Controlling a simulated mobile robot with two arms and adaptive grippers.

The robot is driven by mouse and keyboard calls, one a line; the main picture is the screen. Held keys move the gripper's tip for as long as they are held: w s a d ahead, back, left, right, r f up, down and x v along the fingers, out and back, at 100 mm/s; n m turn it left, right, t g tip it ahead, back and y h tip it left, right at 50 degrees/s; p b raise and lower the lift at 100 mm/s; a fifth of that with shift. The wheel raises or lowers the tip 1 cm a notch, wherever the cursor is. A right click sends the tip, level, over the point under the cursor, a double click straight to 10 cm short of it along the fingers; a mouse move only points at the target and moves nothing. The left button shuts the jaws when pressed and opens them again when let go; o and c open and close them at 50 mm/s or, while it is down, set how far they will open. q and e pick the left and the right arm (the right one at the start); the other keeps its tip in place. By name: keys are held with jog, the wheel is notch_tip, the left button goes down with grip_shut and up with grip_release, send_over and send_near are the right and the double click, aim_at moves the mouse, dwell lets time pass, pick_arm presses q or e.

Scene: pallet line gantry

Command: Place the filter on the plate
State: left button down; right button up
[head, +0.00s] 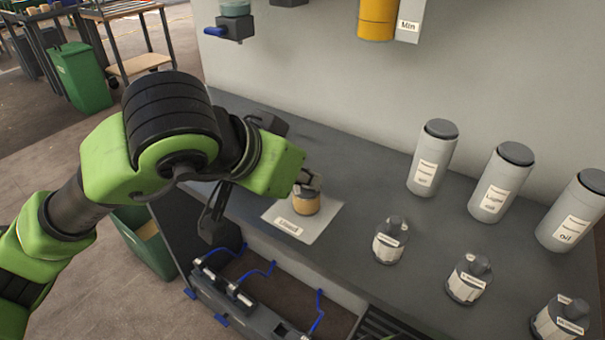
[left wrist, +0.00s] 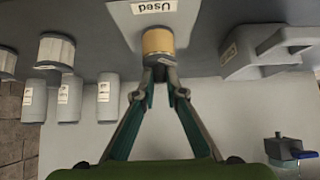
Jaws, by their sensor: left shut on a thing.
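The filter (head: 307,203) is a small tan cylinder over the pale flat plate (head: 322,222), which has a "Used" label on the grey bench. My left gripper (head: 303,182) is shut on the filter from above, partly hidden by its own green wrist. In the left wrist view, both fingertips (left wrist: 160,68) close on one end of the filter (left wrist: 158,41), with the plate (left wrist: 183,15) just beyond it. The filter looks upright, within the plate's outline. Whether its base touches the plate I cannot tell. My right gripper is not in view.
Several labelled small canisters (head: 390,241) and tall grey bottles (head: 433,160) stand along the bench to the right. A yellow cylinder (head: 377,18) hangs on the wall above. A grey blocky fixture (left wrist: 262,55) is near the plate in the left wrist view.

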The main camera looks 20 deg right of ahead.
pick_arm(q)
jog(key=shift+f, duration=0.1)
jog(key=c, duration=2.1)
grip_release()
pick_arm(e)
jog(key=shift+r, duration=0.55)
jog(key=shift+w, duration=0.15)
pick_arm(q)
jog(key=shift+a+r, duration=0.1)
jog(key=shift+r, duration=0.3)
jog(key=p+v, duration=0.1)
jog(key=v, duration=1)
jog(key=shift+s+a+r, duration=0.15)
jog(key=shift+s+a, duration=0.1)
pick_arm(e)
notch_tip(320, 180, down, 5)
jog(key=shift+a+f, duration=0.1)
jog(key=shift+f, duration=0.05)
